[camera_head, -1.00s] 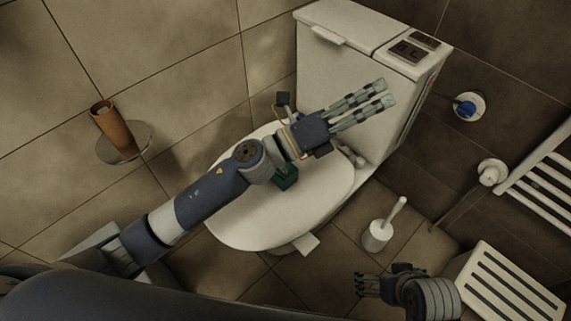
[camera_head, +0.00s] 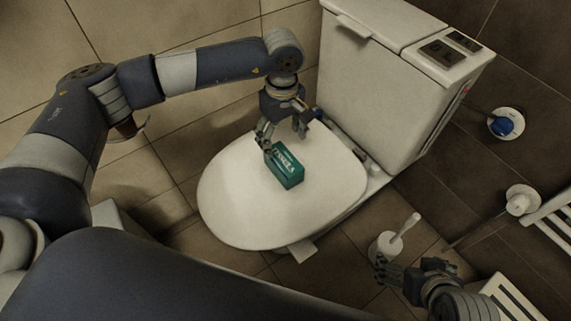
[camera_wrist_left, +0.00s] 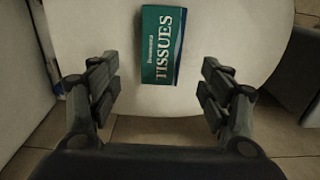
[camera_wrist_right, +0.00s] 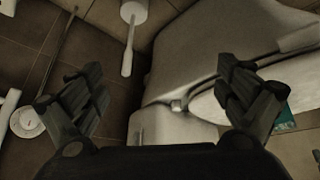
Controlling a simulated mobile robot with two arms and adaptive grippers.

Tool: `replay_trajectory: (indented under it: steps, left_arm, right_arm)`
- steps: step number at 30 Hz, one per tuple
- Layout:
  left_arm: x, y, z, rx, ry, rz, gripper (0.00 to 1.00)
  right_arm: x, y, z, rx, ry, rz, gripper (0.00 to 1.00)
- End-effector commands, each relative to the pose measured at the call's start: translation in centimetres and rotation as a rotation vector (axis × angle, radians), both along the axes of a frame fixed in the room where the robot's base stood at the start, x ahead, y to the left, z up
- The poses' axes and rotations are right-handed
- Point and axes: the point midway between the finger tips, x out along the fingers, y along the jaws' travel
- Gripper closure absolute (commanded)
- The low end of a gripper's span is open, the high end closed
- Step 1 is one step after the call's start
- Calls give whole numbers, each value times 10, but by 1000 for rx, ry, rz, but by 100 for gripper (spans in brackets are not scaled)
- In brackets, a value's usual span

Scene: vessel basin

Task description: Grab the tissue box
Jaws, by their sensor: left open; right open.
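A green tissue box (camera_head: 285,165) with white "TISSUES" lettering lies on the closed white toilet lid (camera_head: 235,205). My left gripper (camera_head: 285,147) is open at the box's far end in the head view, pointing down. In the left wrist view the tissue box (camera_wrist_left: 161,45) lies beyond and between the open fingertips (camera_wrist_left: 160,82), with space on both sides. My right gripper (camera_head: 395,278) is open and empty at the lower right, well away from the box. In the right wrist view a bit of the green box (camera_wrist_right: 285,118) shows behind a finger.
The toilet tank (camera_head: 375,85) stands right behind the lid. A toilet brush in its white holder (camera_head: 385,247) stands on the floor near my right gripper. A white slatted stool (camera_head: 510,300) is at the lower right. The front of the lid is clear.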

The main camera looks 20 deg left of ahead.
Motion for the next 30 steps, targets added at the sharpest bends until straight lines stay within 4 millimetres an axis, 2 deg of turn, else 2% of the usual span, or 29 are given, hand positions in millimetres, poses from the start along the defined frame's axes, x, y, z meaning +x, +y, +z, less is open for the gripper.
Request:
replay_trajectory:
  steps: [1, 3, 13, 21, 30]
  left_arm:
    - [-1, 0, -12, -1, 3, 0, 28]
    - [-1, -1, -22, -3, 3, 1, 28]
    - [-3, -2, -46, -5, 4, 0, 28]
    - [-6, -5, -79, -7, 3, 2, 28]
    - [-6, -5, -87, -7, 1, 0, 28]
  right_arm:
    - [8, 3, 1, 7, -34, 3, 6]
    - [17, 6, 5, 18, -79, 7, 6]
    - [42, 14, 20, 45, -205, 16, 6]
    - [74, 26, 46, 87, -398, 30, 6]
    - [82, 30, 57, 100, -454, 34, 6]
